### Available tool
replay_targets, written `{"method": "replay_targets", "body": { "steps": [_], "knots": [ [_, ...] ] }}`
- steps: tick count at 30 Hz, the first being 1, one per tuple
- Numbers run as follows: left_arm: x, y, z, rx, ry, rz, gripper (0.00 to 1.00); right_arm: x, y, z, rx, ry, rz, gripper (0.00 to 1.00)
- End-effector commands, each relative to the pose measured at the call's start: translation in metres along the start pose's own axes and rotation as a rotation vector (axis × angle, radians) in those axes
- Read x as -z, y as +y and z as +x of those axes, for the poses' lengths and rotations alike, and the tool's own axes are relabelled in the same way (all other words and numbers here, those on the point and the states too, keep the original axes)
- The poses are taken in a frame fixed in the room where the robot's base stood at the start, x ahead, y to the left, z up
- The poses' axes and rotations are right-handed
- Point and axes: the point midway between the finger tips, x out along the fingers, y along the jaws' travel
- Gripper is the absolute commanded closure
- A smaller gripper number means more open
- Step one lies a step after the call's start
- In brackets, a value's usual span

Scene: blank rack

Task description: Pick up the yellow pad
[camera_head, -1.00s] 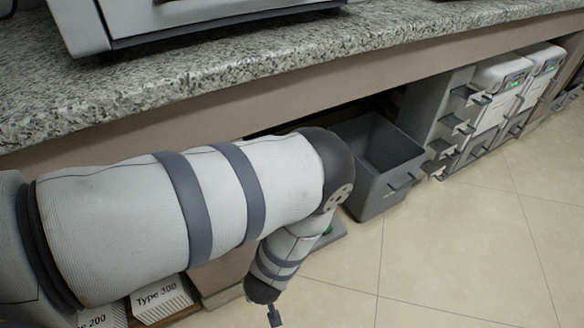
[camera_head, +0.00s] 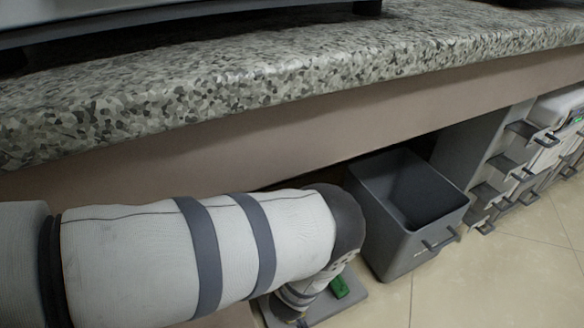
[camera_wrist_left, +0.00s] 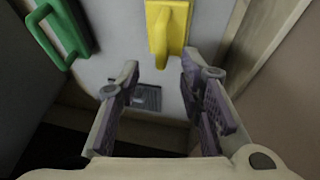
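The yellow pad (camera_wrist_left: 168,27) shows at the top middle of the left wrist view, as a yellow block with a raised handle on a light grey surface. In the head view my left arm hides the left gripper and the yellow pad. My right gripper is not in either view.
A green handled piece (camera_wrist_left: 64,30) lies left of the yellow pad; a green piece (camera_head: 340,287) also shows beside my arm in the head view. A grey bin (camera_head: 400,235) stands under the granite counter (camera_head: 290,75). Drawer units stand at right, with open floor (camera_head: 500,285) in front.

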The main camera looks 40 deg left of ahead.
Motion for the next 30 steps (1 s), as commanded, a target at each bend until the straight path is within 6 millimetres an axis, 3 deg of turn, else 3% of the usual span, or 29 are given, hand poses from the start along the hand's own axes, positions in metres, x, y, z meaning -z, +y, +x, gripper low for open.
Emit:
{"method": "replay_targets", "body": {
  "steps": [9, 15, 20, 30],
  "knots": [
    [-0.011, -0.004, 0.052, 0.002, 0.000, 0.002, 0.66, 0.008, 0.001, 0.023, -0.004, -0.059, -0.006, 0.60],
    [-0.008, -0.001, 0.050, -0.002, 0.001, 0.000, 0.66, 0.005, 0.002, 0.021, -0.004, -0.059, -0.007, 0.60],
    [-0.008, -0.001, 0.050, -0.002, 0.001, 0.000, 1.00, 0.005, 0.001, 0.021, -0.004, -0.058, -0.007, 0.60],
    [-0.008, -0.001, 0.049, -0.002, 0.001, 0.000, 1.00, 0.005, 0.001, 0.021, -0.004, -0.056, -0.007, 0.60]
  ]
}}
